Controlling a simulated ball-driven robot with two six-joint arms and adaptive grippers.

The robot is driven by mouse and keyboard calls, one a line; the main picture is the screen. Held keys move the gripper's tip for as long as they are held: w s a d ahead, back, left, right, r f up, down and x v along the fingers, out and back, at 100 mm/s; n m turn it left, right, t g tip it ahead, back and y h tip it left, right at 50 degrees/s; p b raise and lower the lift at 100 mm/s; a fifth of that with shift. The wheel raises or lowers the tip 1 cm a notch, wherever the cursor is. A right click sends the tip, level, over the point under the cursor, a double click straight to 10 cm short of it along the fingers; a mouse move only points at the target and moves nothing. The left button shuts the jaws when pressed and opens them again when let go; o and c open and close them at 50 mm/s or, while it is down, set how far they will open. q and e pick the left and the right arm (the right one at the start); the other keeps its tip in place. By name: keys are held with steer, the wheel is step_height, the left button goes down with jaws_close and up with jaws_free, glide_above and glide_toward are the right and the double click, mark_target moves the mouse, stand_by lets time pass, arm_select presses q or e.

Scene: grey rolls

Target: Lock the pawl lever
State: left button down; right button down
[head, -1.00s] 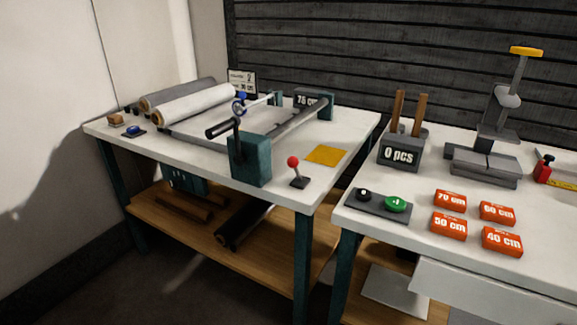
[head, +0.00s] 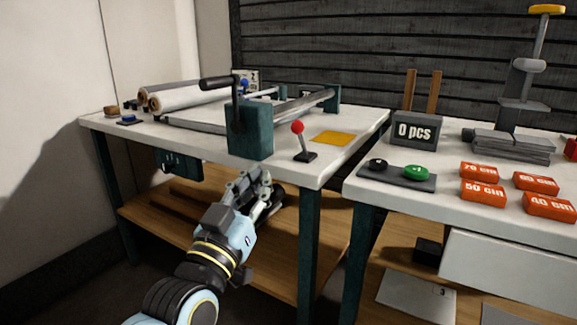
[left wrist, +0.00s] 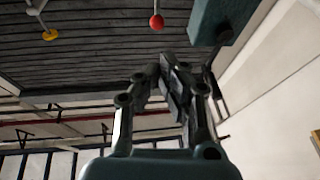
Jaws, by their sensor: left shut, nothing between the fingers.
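The pawl lever appears to be the short grey lever with a red ball knob (head: 297,127) on a small dark base, near the front right corner of the left table. It leans slightly left in the head view. Its red knob also shows at the top of the left wrist view (left wrist: 156,21). My left gripper (head: 262,178) is shut and empty, in front of the table edge and below the tabletop, left of and below the lever. Its closed fingers show in the left wrist view (left wrist: 172,78). My right gripper is not in view.
A teal crank block (head: 250,133) with a black handle stands on the table just left of the lever. A yellow square (head: 333,137) lies behind the lever. The right table holds a button panel (head: 397,177) and orange length blocks (head: 483,192).

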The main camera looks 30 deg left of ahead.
mark_target(293, 130)
arm_select(q)
steer(key=shift+w+f, duration=0.1)
steer(key=shift+f, duration=0.25)
steer(key=shift+w, duration=0.15)
steer(key=x, duration=1.2)
steer(key=shift+w, duration=0.35)
steer(key=shift+w+r, duration=0.1)
steer(key=shift+w, duration=0.4)
